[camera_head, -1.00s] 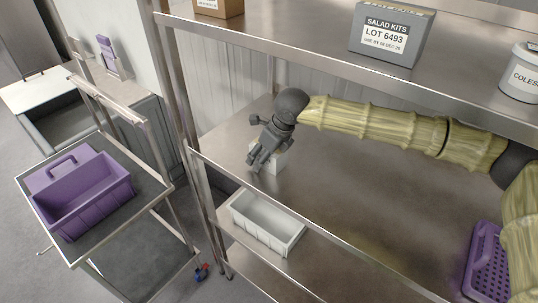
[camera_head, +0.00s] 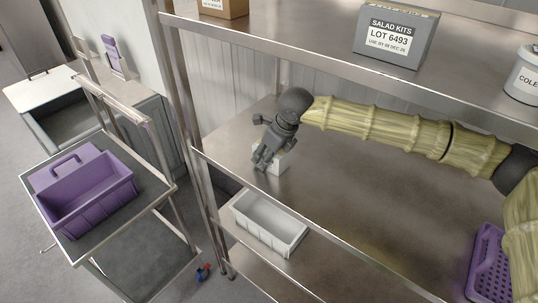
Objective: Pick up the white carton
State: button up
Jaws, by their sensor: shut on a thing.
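The white carton (camera_head: 280,161) stands on the middle steel shelf, near its left end. My gripper (camera_head: 263,163) is at the carton, with its dark fingers covering the carton's left and upper part. It is shut on the carton. The carton looks upright. Its base is at or close to the shelf surface, and I cannot tell whether there is a gap under it.
A steel rail (camera_head: 290,236) runs along the shelf front, and an upper shelf (camera_head: 300,45) bears a grey salad kits box (camera_head: 395,38). A white bin (camera_head: 268,222) sits below. A purple basket (camera_head: 490,262) is at right. A purple caddy (camera_head: 87,190) stands on a cart.

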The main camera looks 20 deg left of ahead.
jog(key=shift+w+r+b, duration=0.1)
jog(key=shift+r+b, duration=0.35)
jog(key=shift+b, duration=0.05)
notch_tip(320, 180, up, 2)
jog(key=shift+r+b, duration=0.1)
jog(key=shift+b, duration=0.65)
jog(key=shift+s+d+r+b, duration=0.15)
jog(key=shift+s+d+b, duration=0.1)
jog(key=shift+s+b, duration=0.05)
jog(key=s+d+b, duration=0.2)
jog(key=s+d, duration=0.1)
jog(key=s+d+r+b, duration=0.1)
jog(key=s+d+b, duration=0.1)
jog(key=s+d, duration=0.2)
jog(key=s+d+b, duration=0.2)
jog(key=s+d, duration=0.1)
jog(key=s, duration=0.1)
jog(key=shift+d+r, duration=0.35)
jog(key=shift+r, duration=0.05)
